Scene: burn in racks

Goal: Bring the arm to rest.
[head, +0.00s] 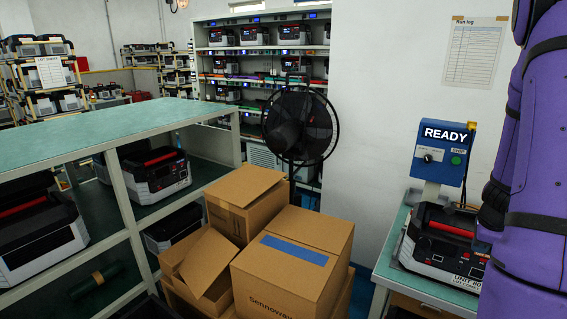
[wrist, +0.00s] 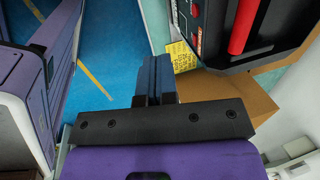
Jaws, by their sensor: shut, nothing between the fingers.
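My gripper (wrist: 154,72) shows in the wrist view with its two blue-grey fingers pressed together. It is shut and nothing shows between the fingers. In the head view my purple arm fills the right edge, and the gripper itself is hidden there. A black and white unit with a red handle (head: 437,243) stands on the bench at the right, partly covered by my arm. A similar unit (wrist: 245,30) shows at the top right of the wrist view, apart from the fingers, with a yellow note (wrist: 182,56) near it.
A blue READY tester (head: 441,153) stands behind the bench unit. Cardboard boxes (head: 290,272) are stacked in the middle, with a black fan (head: 299,125) behind them. A green-topped shelf (head: 110,130) holding several units is at the left. Blue floor (wrist: 110,50) shows in the wrist view.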

